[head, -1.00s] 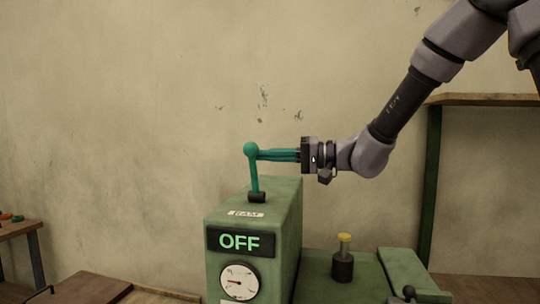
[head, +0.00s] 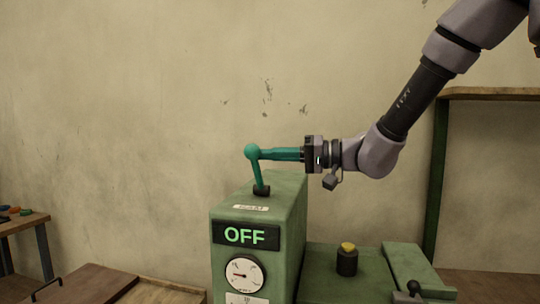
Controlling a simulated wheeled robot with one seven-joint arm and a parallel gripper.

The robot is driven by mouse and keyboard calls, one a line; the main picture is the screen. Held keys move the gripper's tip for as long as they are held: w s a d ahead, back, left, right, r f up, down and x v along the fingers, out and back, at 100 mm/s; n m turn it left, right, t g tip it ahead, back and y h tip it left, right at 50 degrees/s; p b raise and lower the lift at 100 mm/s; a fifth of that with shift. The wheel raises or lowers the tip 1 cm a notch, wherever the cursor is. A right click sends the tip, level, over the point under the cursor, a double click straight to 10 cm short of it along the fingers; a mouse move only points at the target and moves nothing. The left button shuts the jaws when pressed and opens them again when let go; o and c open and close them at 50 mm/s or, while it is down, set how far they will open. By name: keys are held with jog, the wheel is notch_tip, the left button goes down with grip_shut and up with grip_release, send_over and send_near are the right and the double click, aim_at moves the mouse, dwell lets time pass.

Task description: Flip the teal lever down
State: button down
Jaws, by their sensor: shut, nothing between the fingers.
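The teal lever (head: 257,171) rises from a black pivot on top of the green machine box (head: 288,222). It stands up, tilted a little to the left, with a round knob on top. My gripper (head: 262,154) has teal fingers and reaches in level from the right. Its fingers are shut, and their tips are at the lever's knob, seeming to touch it. The box's display (head: 246,234) reads OFF in green letters.
A round gauge (head: 243,274) is below the display. A black post with a yellow top (head: 347,260) stands on the lower green deck at right. A wooden shelf (head: 490,94) is at far right, and a small table (head: 22,222) at far left.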

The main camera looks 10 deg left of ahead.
jog(key=shift+s, duration=0.1)
jog(key=w+d+r, duration=0.1)
jog(key=w+d, duration=0.1)
jog(key=d, duration=0.3)
jog(key=w+d+r, duration=0.1)
jog(key=w+d, duration=0.1)
jog(key=d, duration=0.3)
jog(key=shift+d+r, duration=0.25)
jog(key=shift+d, duration=0.1)
jog(key=shift+s, duration=0.1)
